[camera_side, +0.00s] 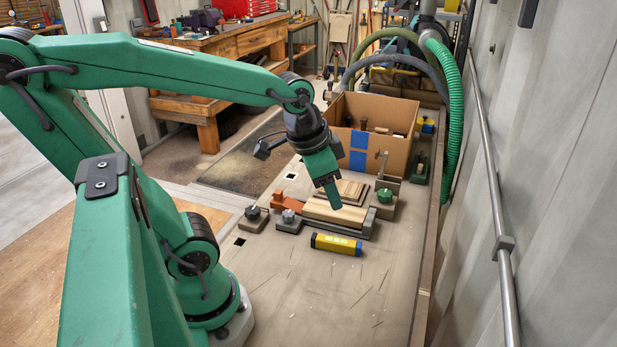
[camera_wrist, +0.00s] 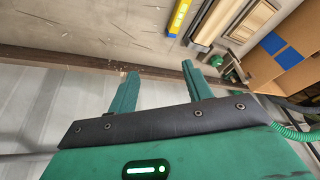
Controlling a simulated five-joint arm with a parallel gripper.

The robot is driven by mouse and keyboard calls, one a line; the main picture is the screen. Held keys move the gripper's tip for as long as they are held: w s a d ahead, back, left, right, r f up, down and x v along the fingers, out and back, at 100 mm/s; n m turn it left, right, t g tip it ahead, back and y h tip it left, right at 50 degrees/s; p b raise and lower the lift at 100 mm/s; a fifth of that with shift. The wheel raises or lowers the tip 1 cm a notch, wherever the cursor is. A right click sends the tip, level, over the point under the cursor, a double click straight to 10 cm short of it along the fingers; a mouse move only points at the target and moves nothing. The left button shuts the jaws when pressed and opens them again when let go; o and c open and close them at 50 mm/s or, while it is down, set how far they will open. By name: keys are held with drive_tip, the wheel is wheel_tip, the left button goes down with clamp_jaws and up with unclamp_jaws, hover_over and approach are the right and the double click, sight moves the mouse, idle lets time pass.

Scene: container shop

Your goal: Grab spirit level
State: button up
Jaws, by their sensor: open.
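The spirit level (camera_side: 336,244) is a short yellow bar with dark ends. It lies flat on the bench in front of the clamped wooden boards in the side view. In the wrist view the spirit level (camera_wrist: 179,17) shows at the top, beyond my fingertips and partly cut by the frame edge. My gripper (camera_side: 333,197) hangs above the boards in the side view, higher than the level and apart from it. In the wrist view my gripper (camera_wrist: 158,72) has its two green fingers spread, with nothing between them.
Stacked wooden boards (camera_side: 336,211) sit in a clamp fixture with knobs behind the level. A cardboard box (camera_side: 393,118) with blue tape stands at the back. A wall with a pipe (camera_side: 489,170) borders the bench on the right.

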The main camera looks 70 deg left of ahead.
drive_tip(key=w+a+f+m+g, duration=0.2)
drive_tip(key=w+a+f+m, duration=0.15)
drive_tip(key=f, duration=0.25)
drive_tip(key=m+g, duration=0.2)
drive_tip(key=m, duration=0.1)
hover_over(337, 240)
drive_tip(key=shift+n, duration=0.25)
wheel_tip(337, 240, down, 8)
drive_tip(key=shift+r, duration=0.25)
drive_tip(key=shift+f, duration=1.35)
drive_tip(key=shift+f, duration=0.1)
drive_tip(key=shift+s+f, duration=0.1)
drive_tip(key=shift+f, duration=2.35)
clamp_jaws()
